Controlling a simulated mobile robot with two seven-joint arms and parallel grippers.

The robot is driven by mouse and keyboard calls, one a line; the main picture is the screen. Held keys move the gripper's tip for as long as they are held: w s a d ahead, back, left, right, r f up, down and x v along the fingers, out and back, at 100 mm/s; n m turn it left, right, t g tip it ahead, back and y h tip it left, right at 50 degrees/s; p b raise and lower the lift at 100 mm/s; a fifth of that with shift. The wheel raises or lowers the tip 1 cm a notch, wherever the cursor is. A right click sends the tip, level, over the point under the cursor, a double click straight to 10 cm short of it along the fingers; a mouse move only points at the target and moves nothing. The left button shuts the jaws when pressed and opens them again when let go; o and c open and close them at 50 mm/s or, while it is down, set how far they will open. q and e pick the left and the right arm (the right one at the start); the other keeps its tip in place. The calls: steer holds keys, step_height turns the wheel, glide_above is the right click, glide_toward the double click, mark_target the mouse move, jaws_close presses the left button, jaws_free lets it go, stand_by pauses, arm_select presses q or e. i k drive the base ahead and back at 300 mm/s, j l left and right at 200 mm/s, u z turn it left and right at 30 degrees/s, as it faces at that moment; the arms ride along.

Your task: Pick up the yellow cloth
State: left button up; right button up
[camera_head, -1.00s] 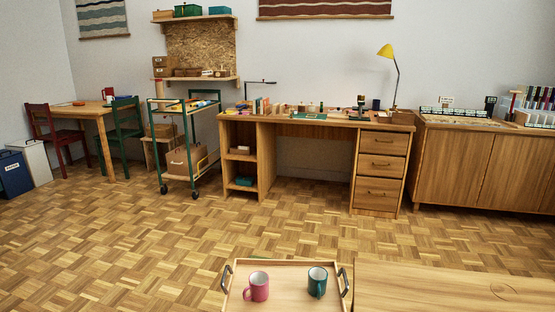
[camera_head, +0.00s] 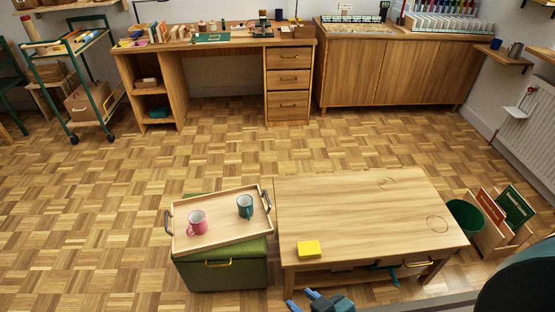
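The yellow cloth (camera_head: 309,248) lies as a small flat square on the front left part of the low wooden table (camera_head: 365,212). My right gripper (camera_head: 301,299) shows at the bottom edge of the head view, nearer to me than the table's front edge. Its two blue fingers are spread apart with nothing seen between them. It is apart from the cloth. My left gripper is out of view.
A wooden tray (camera_head: 220,237) with a pink mug (camera_head: 197,223) and a teal mug (camera_head: 245,207) rests on a green box (camera_head: 220,272) left of the table. A green bin (camera_head: 466,216) stands at the right. Most of the tabletop is clear.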

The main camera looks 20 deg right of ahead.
mark_target(310, 249)
steer(key=z, duration=0.9)
steer(key=k, duration=0.4)
